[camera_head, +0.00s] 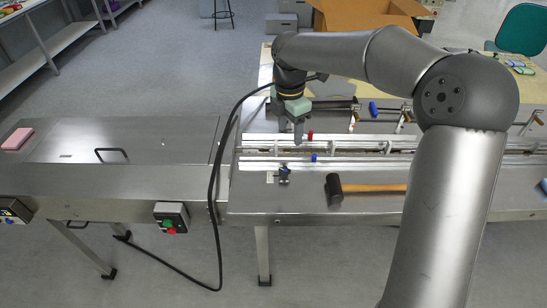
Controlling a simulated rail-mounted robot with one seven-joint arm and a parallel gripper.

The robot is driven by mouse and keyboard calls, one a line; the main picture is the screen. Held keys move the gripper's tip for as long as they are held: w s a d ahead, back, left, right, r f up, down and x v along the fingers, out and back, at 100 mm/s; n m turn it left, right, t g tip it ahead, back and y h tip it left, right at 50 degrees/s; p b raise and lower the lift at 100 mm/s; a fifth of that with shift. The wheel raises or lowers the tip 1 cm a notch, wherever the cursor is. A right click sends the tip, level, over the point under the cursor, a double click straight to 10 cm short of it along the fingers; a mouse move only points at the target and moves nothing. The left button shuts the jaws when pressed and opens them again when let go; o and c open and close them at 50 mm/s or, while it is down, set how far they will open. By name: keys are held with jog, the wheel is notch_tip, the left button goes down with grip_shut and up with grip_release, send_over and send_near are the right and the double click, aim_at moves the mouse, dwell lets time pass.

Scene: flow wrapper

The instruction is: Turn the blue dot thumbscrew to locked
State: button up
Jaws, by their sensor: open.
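My gripper (299,136) is open and points down above the far guide rail of the wrapper bed, left of the middle of the picture. A small blue-marked piece (314,158) stands on the near rail, just right of and nearer than the gripper's tips. It may be the blue dot thumbscrew; its dot and turn position are too small to tell. A red piece (310,135) is close to the right of the fingertips. A dark clamp with a bluish top (284,172) sits at the near rail's front. I cannot tell whether the gripper touches anything.
A black-headed hammer with a wooden handle (370,188) lies on the near deck. A blue-ended part (373,109) is behind the rails. A black cable hangs left of my gripper. The left metal deck (130,150) is mostly clear, with a pink block (18,139) at its far left.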

jog(key=w+a+n, duration=0.2)
jog(key=p, duration=0.2)
send_near(283, 171)
jog(key=f, duration=0.8)
jog(key=shift+d+f, duration=0.1)
jog(key=shift+d, duration=0.1)
jog(key=c, duration=1)
